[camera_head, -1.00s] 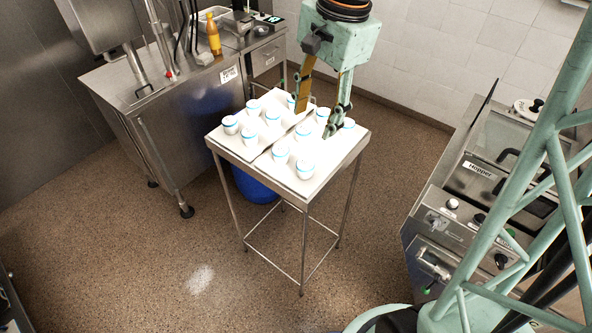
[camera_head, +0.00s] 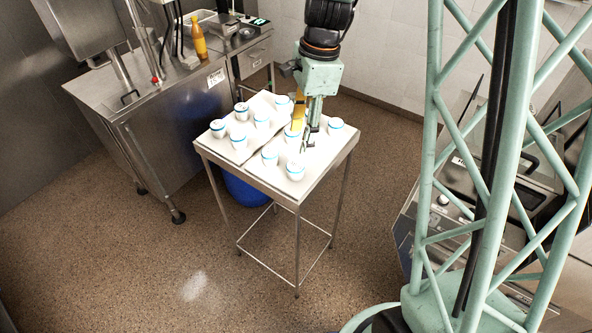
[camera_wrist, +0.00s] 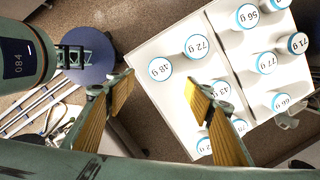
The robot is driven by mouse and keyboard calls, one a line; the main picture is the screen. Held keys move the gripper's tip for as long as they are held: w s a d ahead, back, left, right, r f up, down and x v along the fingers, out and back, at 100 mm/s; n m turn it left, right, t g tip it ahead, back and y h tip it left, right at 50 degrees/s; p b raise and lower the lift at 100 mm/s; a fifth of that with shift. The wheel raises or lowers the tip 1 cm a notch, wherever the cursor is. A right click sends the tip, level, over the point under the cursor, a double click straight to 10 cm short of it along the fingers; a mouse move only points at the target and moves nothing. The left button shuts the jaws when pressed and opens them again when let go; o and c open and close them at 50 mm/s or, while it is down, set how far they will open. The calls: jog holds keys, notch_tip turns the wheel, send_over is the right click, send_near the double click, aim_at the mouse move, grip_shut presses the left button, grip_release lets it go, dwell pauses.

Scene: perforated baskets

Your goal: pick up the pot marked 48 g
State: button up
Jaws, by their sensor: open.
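The pot marked 48 g (camera_wrist: 159,69) is a small white pot with a blue rim band, upright on the bare part of the table. In the wrist view its label shows between and just beyond my fingertips. In the head view it appears to be the front pot (camera_head: 295,171). My gripper (camera_wrist: 160,88) is open and empty. In the head view my gripper (camera_head: 303,135) hangs over the table, behind that pot. The pots marked 72 g (camera_wrist: 196,46) and 43 g (camera_wrist: 221,90) stand nearby. My right finger partly covers the 43 g pot.
Another pot (camera_wrist: 203,147) stands by my right finger; its label is unreadable. Several more pots stand on the adjoining white surface (camera_head: 225,145). A blue bin (camera_head: 245,187) is below the table. A steel counter (camera_head: 170,110) with an orange bottle (camera_head: 198,37) stands at left.

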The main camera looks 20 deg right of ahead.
aim_at(296, 165)
jog(key=shift+f, duration=0.2)
dwell(0.3)
jog(key=shift+a+f, duration=0.2)
jog(key=shift+f, duration=1.2)
jog(key=shift+a+f, duration=0.2)
jog(key=shift+f, duration=1.15)
jog(key=shift+a+f, duration=0.2)
jog(key=shift+f, duration=1.2)
jog(key=shift+f, duration=0.1)
jog(key=shift+a+f+b, duration=0.15)
jog(key=shift+f+b, duration=0.1)
jog(key=shift+f, duration=1)
jog(key=shift+a+f+b, duration=0.1)
jog(key=shift+f+b, duration=0.1)
jog(key=shift+f, duration=1)
jog(key=shift+c, duration=0.3)
jog(key=c, duration=0.9)
jog(key=shift+r, duration=0.2)
